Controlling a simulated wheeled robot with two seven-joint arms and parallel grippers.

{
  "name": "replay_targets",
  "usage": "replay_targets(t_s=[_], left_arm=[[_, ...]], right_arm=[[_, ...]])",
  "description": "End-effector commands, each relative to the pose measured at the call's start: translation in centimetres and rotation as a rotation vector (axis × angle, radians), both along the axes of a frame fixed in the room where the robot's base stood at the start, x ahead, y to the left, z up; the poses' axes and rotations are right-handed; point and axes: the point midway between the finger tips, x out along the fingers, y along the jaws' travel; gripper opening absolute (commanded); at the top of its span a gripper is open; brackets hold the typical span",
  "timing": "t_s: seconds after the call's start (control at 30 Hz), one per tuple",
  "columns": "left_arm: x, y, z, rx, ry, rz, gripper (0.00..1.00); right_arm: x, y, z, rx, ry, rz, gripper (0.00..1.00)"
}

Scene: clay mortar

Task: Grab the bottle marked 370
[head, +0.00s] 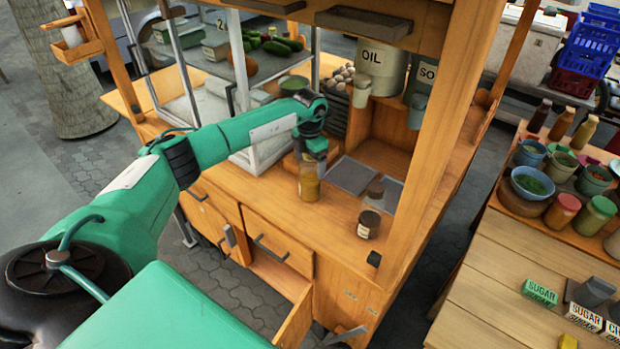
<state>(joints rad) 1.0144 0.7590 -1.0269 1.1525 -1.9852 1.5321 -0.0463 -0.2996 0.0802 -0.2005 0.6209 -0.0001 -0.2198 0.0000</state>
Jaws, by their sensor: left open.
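My left gripper (312,160) reaches over the wooden cart counter, its jaws pointing down. It is open. A clear jar-like bottle (310,186) with yellowish contents stands upright on the counter directly below the gripper. The gripper hides its top, and I cannot tell whether they touch. A second, shorter dark jar (369,223) with a pale label stands nearer the counter's right front edge. The number 370 cannot be read on either one. My right gripper is not in view.
A wooden post (440,140) rises right of the counter. A glass case (262,145) stands behind my forearm. Metal lids (353,175) lie right of the yellowish bottle. An open drawer (297,318) juts out below. Bowls and sugar boxes (539,292) sit on the right table.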

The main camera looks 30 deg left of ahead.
Motion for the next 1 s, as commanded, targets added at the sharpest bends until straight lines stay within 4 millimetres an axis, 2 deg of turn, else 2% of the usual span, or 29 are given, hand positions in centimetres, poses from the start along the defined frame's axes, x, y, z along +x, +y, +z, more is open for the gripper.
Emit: replay_targets(t_s=[0.03,0.37,0.77,0.87,1.0], left_arm=[[0.0,0.0,0.0,0.0,0.0,0.0,0.84],[0.0,0.0,0.0,0.0,0.0,0.0,0.19],[0.1,0.0,0.7,0.0,-0.002,0.0,0.17],[0.1,0.0,1.6,0.0,-0.003,0.0,0.17],[0.1,0.0,4.0,-0.001,-0.005,0.001,0.17]], right_arm=[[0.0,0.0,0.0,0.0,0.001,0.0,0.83],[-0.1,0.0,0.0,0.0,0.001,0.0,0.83],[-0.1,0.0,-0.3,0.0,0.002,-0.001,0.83],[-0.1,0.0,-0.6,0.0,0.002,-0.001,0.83],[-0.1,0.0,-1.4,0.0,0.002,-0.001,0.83]])
